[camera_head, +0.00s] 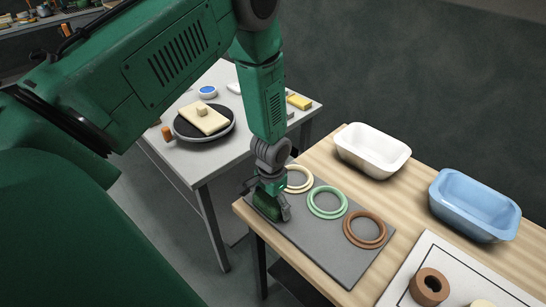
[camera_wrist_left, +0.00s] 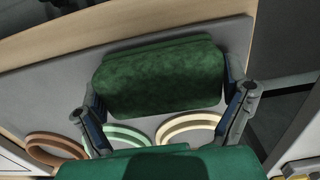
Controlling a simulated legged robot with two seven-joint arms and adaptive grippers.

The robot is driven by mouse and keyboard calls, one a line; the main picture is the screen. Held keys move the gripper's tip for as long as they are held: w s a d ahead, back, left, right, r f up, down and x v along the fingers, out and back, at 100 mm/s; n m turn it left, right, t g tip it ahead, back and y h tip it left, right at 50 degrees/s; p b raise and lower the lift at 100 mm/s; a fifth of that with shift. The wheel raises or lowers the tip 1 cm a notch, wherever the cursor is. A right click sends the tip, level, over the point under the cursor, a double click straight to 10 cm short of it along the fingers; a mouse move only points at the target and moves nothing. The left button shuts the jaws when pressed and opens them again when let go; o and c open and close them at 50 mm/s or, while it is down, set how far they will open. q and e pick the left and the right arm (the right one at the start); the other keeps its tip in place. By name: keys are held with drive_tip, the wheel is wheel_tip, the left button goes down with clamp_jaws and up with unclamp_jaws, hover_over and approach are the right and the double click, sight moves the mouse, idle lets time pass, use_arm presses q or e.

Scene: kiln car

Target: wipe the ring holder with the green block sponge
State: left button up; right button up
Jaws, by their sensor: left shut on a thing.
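My left gripper (camera_head: 271,198) is shut on the green block sponge (camera_head: 266,206), low over the near-left end of the grey ring holder (camera_head: 308,235). The left wrist view shows the dark green sponge (camera_wrist_left: 160,78) between the two fingers, over the grey board (camera_wrist_left: 55,98). I cannot tell whether the sponge touches the board. A cream ring (camera_head: 309,184), a green ring (camera_head: 343,206) and a brown ring (camera_head: 350,238) lie in a row on the holder. My right gripper is not in view.
The holder lies on a wooden table. A white tub (camera_head: 371,150) and a blue tub (camera_head: 474,204) stand behind it. A brown ring-shaped piece (camera_head: 415,288) sits on a white, dark-lined mat (camera_head: 452,262) at right. A second table (camera_head: 203,170) at left carries a round turntable (camera_head: 180,130).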

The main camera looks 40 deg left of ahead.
sight(320, 245)
use_arm(q)
drive_tip(key=shift+s+d, duration=0.1)
drive_tip(key=shift+d, duration=2.9)
drive_tip(key=shift+d+p, duration=0.3)
drive_tip(key=shift+d, duration=0.95)
drive_tip(key=shift+s+d, duration=0.1)
drive_tip(key=shift+d, duration=1.5)
drive_tip(key=shift+s+d, duration=0.1)
drive_tip(key=shift+d, duration=2.85)
